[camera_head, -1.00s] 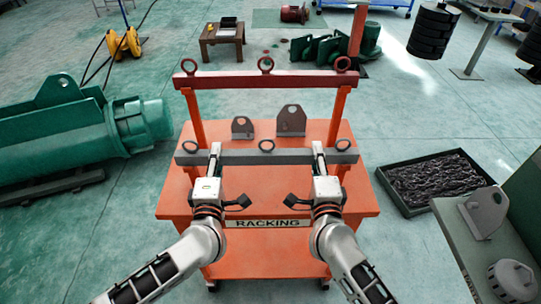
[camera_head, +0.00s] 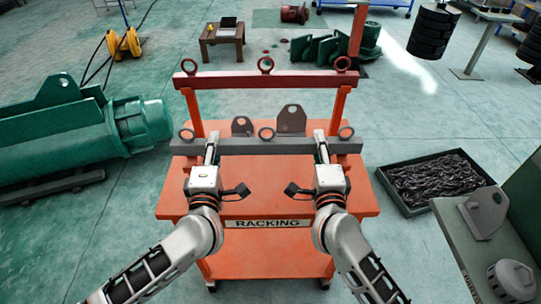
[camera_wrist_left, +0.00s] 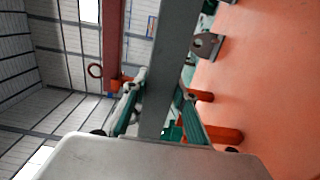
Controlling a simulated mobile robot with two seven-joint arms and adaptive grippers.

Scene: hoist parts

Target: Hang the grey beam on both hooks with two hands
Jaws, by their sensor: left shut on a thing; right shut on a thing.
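The grey beam (camera_head: 240,147) runs level across the head view, with three copper-coloured rings along its top. My left gripper (camera_head: 211,146) is shut on the beam left of its middle ring. My right gripper (camera_head: 321,147) is shut on it right of that ring. In the left wrist view the beam (camera_wrist_left: 168,70) passes between the left fingers (camera_wrist_left: 160,105). A dark red bar (camera_head: 245,82) with three rings stands on orange posts, above the beam in the picture. I cannot make out the hooks.
An orange cart (camera_head: 265,190) marked RACKING lies under the arms. Two grey lug plates stand on it, one larger (camera_head: 291,120) and one smaller (camera_head: 242,126). A tray of chain (camera_head: 435,180) is at right, and a green machine (camera_head: 75,130) at left.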

